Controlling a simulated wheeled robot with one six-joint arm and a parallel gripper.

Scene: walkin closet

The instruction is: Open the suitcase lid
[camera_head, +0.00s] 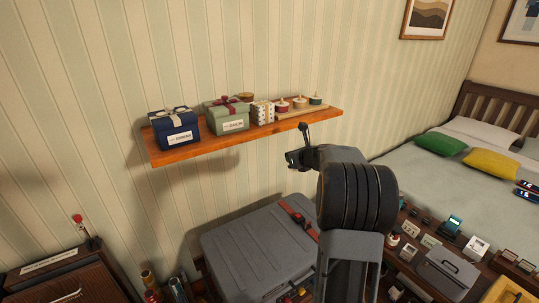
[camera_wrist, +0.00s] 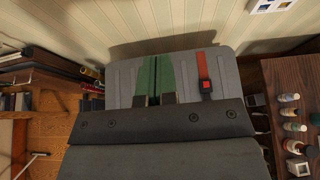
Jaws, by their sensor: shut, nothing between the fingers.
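The grey ribbed suitcase (camera_head: 250,250) lies below the wall shelf with its lid down. In the head view my arm covers the suitcase's right side and most of the gripper. I cannot tell the height of the fingertips above the lid.
A wooden shelf (camera_head: 220,146) above the suitcase holds gift boxes and small items. A dark wooden cabinet (camera_head: 70,275) stands at the left. A cluttered table (camera_head: 425,262) and a bed (camera_head: 420,175) are at the right.

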